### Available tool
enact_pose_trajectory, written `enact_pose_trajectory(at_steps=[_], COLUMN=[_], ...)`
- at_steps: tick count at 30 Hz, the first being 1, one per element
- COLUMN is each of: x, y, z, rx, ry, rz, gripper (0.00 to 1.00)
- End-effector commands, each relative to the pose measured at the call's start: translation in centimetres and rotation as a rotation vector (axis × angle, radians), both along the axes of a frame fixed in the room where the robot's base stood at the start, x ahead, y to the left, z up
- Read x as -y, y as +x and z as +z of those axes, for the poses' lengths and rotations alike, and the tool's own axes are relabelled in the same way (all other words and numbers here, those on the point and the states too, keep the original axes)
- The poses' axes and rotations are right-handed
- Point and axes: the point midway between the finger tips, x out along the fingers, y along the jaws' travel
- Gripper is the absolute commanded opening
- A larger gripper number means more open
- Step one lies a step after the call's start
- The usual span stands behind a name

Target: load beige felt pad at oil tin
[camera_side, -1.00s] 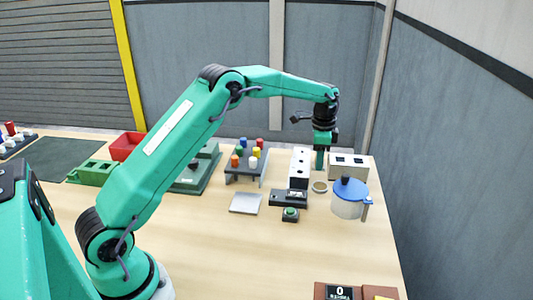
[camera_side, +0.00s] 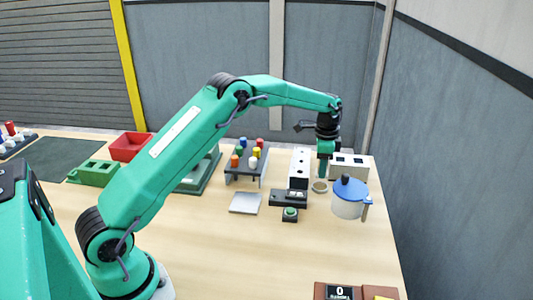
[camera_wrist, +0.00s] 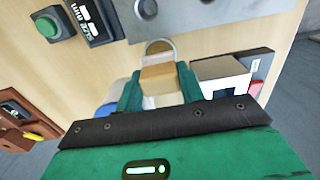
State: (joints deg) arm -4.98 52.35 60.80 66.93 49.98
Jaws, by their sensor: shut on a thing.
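The oil tin (camera_side: 320,186) is a small round open tin on the table; it also shows in the wrist view (camera_wrist: 159,46), partly hidden behind the pad. My gripper (camera_wrist: 158,80) is shut on the beige felt pad (camera_wrist: 158,77), which sits between its two green fingers. In the side view my gripper (camera_side: 323,174) points down just above the tin. The pad cannot be made out in the side view. Whether the pad touches the tin is not clear.
A white pot with a blue lid (camera_side: 350,196) stands close right of the tin. A light block with holes (camera_side: 299,168) is to the left, and a beige box with dark openings (camera_side: 348,166) is behind. A green-button box (camera_side: 290,214) is front left. The front table is mostly clear.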

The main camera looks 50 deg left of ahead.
Motion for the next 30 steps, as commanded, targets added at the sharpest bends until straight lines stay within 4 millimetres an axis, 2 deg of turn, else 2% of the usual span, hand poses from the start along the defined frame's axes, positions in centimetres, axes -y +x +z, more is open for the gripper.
enact_pose_trajectory(at_steps=[12,30], x=[0.0,0.0], y=[0.0,0.0], z=[-2.9,-3.3], rx=[0.0,0.001], ry=[0.0,0.0], rz=[0.0,0.0], gripper=[0.2,0.2])
